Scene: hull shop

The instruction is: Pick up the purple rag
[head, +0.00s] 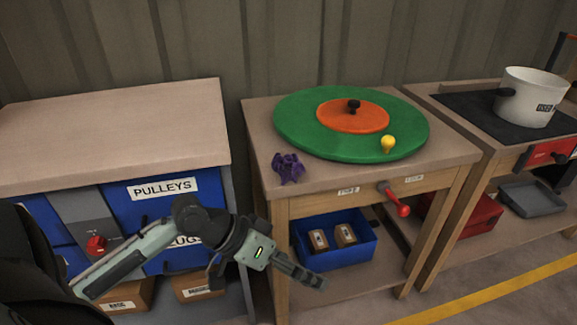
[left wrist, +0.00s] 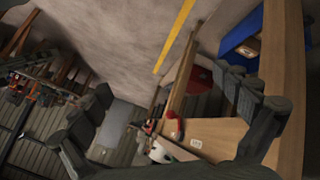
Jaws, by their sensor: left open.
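The purple rag (head: 287,167) lies crumpled on the wooden bench top (head: 262,150), near its front left corner and beside a green disc. It does not show in the left wrist view. My left gripper (head: 310,278) is in front of the bench, lower in the picture than the rag and apart from it. In the left wrist view its two fingers (left wrist: 168,86) are spread with nothing held between them. My right gripper is not in view.
The green disc (head: 300,120) carries an orange disc (head: 340,118) with a black knob; a yellow knob (head: 388,143) is near its edge. A red-handled crank (head: 402,208) sticks out from the bench front. A blue bin (head: 350,255) sits below. A white pot (head: 530,97) stands right.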

